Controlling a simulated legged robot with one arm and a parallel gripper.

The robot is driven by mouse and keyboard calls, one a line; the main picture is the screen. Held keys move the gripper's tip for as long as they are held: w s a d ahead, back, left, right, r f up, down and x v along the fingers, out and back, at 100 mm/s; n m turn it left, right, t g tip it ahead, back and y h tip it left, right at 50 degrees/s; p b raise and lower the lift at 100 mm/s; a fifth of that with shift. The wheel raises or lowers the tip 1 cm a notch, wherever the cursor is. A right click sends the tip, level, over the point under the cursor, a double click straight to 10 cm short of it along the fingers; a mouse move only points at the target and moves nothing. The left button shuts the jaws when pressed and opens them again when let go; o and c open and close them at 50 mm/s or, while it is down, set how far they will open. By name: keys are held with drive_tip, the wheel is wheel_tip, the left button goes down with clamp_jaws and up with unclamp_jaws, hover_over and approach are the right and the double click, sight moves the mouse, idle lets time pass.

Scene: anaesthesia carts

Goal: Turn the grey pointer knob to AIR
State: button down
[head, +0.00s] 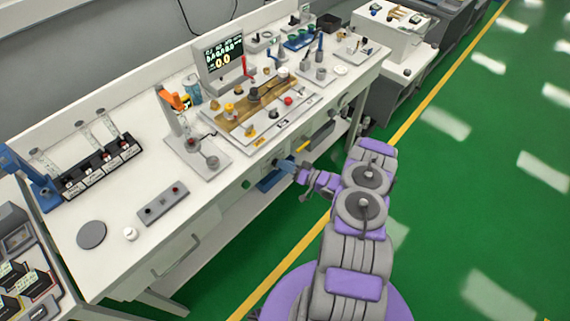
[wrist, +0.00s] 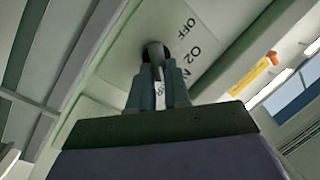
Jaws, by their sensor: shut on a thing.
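The grey pointer knob (wrist: 154,52) sits on a pale front panel in the wrist view, with a dark ring behind it. My gripper (wrist: 158,80) is shut on it, one finger on each side. Labels OFF, O2 and one starting with N run down the panel to the knob's right. A white strip with partly hidden letters shows between the fingers. Which mark the pointer faces cannot be told. In the head view my gripper (head: 287,166) reaches the bench's front face, and the knob is not clearly visible there.
The white bench (head: 130,180) carries a display (head: 220,56), a brown tray (head: 238,107) and several small parts. A yellow-orange piece (wrist: 251,78) is on the panel to the right in the wrist view. Green floor (head: 470,170) is clear to the right.

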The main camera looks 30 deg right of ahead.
drive_tip(key=shift+d, duration=0.1)
drive_tip(key=c, duration=1.1)
unclamp_jaws()
drive_tip(key=shift+w+f, duration=0.1)
drive_tip(key=p+v, duration=0.4)
drive_tip(key=v, duration=1.3)
drive_tip(key=shift+d, duration=0.15)
drive_tip(key=shift+f, duration=0.1)
